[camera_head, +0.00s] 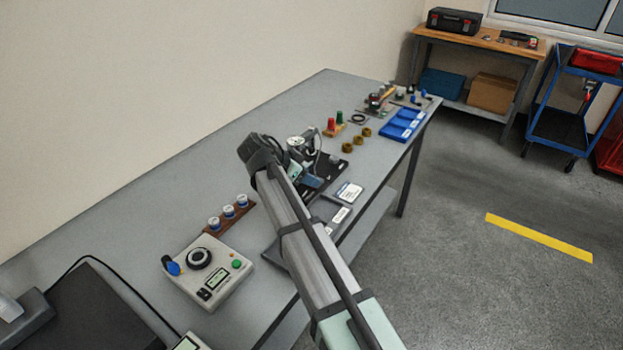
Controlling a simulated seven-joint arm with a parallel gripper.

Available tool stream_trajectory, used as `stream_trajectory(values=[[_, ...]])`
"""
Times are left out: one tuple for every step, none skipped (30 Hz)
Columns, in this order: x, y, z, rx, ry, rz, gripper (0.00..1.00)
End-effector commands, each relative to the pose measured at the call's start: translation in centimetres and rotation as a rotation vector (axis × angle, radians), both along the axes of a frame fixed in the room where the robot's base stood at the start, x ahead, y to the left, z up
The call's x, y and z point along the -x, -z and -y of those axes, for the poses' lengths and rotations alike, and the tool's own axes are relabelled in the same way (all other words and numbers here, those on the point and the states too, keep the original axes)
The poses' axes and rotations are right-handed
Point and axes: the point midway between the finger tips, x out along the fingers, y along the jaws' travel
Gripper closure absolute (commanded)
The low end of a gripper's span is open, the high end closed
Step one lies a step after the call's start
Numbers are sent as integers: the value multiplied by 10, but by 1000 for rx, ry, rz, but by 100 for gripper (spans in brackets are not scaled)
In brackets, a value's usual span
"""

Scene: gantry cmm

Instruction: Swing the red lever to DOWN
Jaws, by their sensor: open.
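I cannot make out a red lever in the head view. My arm (305,245) crosses the table from the lower right and hides part of it. A control box (216,283) stands on the table left of my arm. My arm's dark far joint (257,150) is over the middle of the table. I cannot make out my gripper's fingers; they seem hidden behind the arm or the equipment beside it.
A black plate with devices (327,166) lies right of my arm's far end. A rack of white-capped pieces (230,215) stands behind the control box. Red (331,124) and green (339,117) posts and blue bins (403,124) are farther back. The table's left rear is clear.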

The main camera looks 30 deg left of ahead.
Motion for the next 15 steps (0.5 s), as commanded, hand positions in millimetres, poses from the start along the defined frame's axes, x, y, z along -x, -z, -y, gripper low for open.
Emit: stream_trajectory(values=[[7, -8, -4, -1, -3, 1, 50], [11, -12, -6, -1, -3, 1, 50], [17, -17, -8, -1, -3, 1, 50], [20, -22, -9, -1, -3, 1, 50], [24, -26, -11, -2, -2, 1, 50], [29, -32, -14, -1, -2, 0, 50], [33, -35, -15, -1, -2, 0, 50], [37, -40, -17, -1, -3, 1, 50], [41, -45, -19, -1, -3, 1, 50], [45, -49, -20, -1, -2, -1, 50], [48, -52, -22, 0, -1, -1, 50], [52, -56, -23, 0, -1, -1, 50], [55, -59, -25, 0, -3, -1, 50], [57, -61, -26, 0, -2, -1, 50], [60, -65, -27, 0, -1, -1, 50]])
